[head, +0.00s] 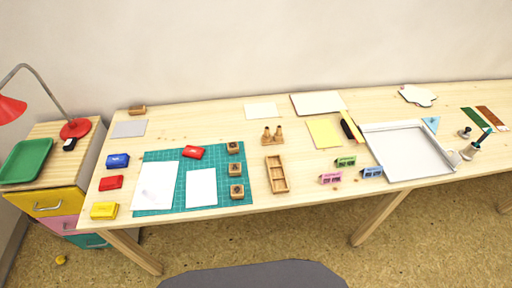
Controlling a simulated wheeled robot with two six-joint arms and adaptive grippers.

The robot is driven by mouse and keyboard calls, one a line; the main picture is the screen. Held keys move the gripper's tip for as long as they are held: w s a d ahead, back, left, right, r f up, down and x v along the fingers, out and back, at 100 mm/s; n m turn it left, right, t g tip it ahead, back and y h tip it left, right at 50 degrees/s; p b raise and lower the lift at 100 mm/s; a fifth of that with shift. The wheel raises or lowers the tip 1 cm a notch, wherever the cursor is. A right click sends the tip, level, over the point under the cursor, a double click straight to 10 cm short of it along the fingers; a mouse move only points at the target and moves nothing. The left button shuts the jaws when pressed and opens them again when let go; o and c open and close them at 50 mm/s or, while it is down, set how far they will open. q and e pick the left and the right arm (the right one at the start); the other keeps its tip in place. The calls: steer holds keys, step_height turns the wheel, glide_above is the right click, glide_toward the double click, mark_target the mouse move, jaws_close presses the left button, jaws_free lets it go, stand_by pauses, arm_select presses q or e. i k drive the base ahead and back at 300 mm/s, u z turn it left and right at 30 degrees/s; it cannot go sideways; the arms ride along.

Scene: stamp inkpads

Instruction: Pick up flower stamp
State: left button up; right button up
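Three small wooden blocks with dark patterned faces, which look like stamps, sit in a column on the right part of the green cutting mat (180,205): a far block (233,147), a middle block (235,169) and a near block (237,191). Two wooden pieces with handles (272,135) stand close together right of the mat. The patterns are too small to tell which one is the flower stamp. Neither of my grippers shows in the head view.
Blue (117,160), red (111,182) and yellow (104,211) inkpads line the table's left edge. Another red inkpad (193,152) and white sheets (201,188) lie on the mat. A wooden compartment tray (268,174) and a large white tray (450,172) are further right.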

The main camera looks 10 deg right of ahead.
mark_target(233, 148)
steer(key=k, duration=1.25)
steer(key=z, duration=0.55)
steer(key=i, duration=0.5)
steer(key=z, duration=0.55)
steer(key=i, duration=1.15)
steer(key=u, duration=0.5)
